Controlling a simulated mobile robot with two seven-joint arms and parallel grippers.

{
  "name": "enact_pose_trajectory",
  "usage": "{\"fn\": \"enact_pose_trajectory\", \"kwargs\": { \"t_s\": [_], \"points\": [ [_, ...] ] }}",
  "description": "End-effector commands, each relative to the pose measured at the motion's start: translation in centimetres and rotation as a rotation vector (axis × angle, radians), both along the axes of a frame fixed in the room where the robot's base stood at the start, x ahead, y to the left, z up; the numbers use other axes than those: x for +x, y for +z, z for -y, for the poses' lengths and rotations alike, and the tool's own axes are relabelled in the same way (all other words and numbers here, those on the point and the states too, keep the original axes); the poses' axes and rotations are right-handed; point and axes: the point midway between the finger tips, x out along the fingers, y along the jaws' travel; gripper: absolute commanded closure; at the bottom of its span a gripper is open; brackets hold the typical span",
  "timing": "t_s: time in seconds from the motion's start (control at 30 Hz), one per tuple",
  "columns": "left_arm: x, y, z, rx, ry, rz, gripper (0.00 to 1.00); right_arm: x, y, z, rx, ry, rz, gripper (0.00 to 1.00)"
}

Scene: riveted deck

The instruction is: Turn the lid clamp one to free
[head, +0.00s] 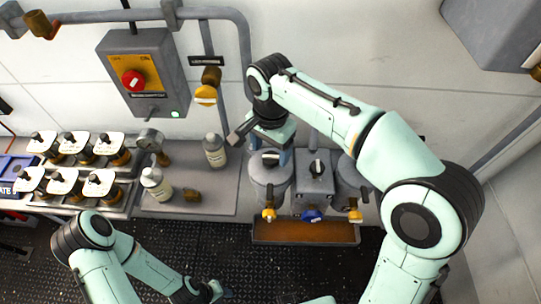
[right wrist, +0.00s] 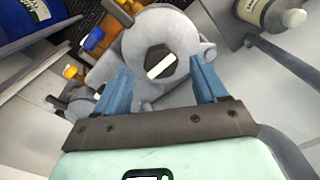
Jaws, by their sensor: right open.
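The lid clamp is a black knob with a white bar on top of a grey round lid. It shows best in the right wrist view (right wrist: 160,62), with the bar slanting. In the head view the clamp (head: 270,158) tops the left grey canister (head: 268,186), partly covered by my gripper. My right gripper (head: 270,150) points down over this lid. In the right wrist view its blue fingers (right wrist: 160,78) are wide open, one on each side of the knob, with nothing between them gripped.
Right of the canister stand a grey box with a black knob (head: 317,168) and another canister, partly behind my arm. Yellow and blue valves (head: 313,216) sit in front, above a brown tray (head: 305,232). White bottles (head: 214,151) stand left. A switch box (head: 140,72) hangs behind.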

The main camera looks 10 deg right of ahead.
Motion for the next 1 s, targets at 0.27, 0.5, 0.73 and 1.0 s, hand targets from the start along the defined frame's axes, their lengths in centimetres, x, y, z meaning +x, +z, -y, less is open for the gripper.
{"fn": "enact_pose_trajectory", "kwargs": {
  "t_s": [0.27, 0.5, 0.73, 1.0],
  "points": [
    [-0.4, -0.6, 0.0, 0.0, 0.0, -0.003, 0.57, 0.0, -2.6, 0.0, -0.001, -0.001, -0.001, 0.29],
    [-0.4, -0.6, 0.0, 0.0, 0.0, -0.003, 0.57, 0.0, -2.7, 0.0, 0.0, 0.0, 0.0, 0.29],
    [-0.4, -0.6, 0.0, 0.0, 0.0, -0.003, 0.57, 0.0, -2.7, 0.0, 0.0, 0.0, 0.0, 0.85],
    [-0.3, -0.5, 0.0, 0.0, 0.0, -0.003, 0.57, 0.0, -2.6, 0.0, 0.0, 0.016, 0.0, 0.85]
  ]
}}
